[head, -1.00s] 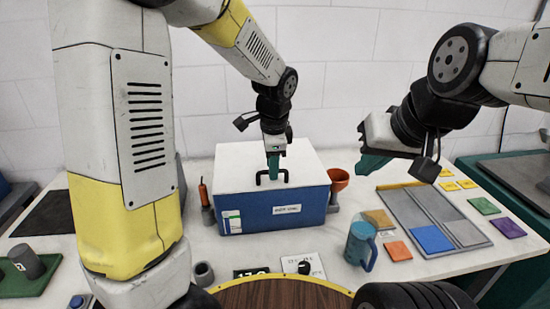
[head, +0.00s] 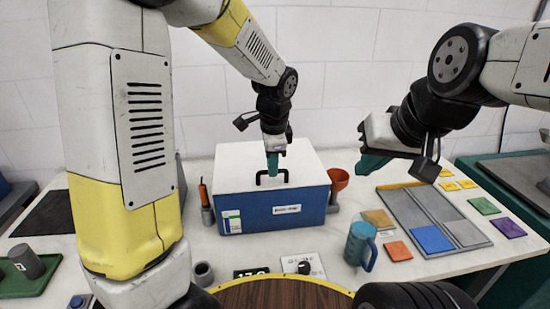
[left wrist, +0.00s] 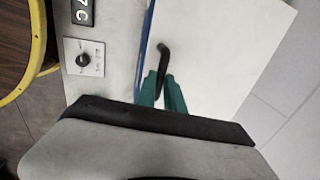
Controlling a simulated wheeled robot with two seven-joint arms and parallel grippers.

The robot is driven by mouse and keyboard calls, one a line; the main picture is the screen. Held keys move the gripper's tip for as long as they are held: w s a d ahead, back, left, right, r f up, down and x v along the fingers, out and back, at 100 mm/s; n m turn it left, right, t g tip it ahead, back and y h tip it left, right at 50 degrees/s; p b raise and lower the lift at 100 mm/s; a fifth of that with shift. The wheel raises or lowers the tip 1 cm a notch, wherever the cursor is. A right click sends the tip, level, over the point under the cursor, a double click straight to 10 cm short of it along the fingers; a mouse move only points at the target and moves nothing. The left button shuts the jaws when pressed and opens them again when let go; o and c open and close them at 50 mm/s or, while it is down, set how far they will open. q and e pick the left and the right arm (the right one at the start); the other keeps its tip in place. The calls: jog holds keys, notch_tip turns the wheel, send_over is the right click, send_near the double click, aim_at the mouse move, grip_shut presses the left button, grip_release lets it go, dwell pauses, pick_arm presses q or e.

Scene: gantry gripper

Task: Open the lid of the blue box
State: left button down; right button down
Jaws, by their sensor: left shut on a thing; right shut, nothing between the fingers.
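The blue box (head: 275,214) stands on the table with its white lid (head: 235,168) closed on top. A black handle (head: 259,181) rises from the lid. My left gripper (head: 273,168) points down over the lid and is shut on the handle. In the left wrist view, the green fingers (left wrist: 162,92) close around the black handle (left wrist: 163,56), over the white lid (left wrist: 215,50). The fingertips partly hide the handle. My right gripper (head: 370,163) is shut and empty, in the air to the right of the box.
An orange funnel (head: 338,179) stands close to the box's right side, and an orange-handled tool (head: 203,193) stands at its left. A blue mug (head: 360,245) and a grey tray (head: 400,210) are at the right. A white wall is behind.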

dwell(0.8)
pick_arm(q)
jog(key=w+a+r+g, duration=0.1)
jog(key=w+r+g, duration=0.1)
jog(key=w+r, duration=0.2)
jog(key=w+a+r+g, duration=0.1)
jog(key=w+r, duration=0.3)
jog(key=r, duration=0.6)
jog(key=shift+w+g+h, duration=0.4)
jog(key=shift+g, duration=0.2)
jog(key=shift+f, duration=0.1)
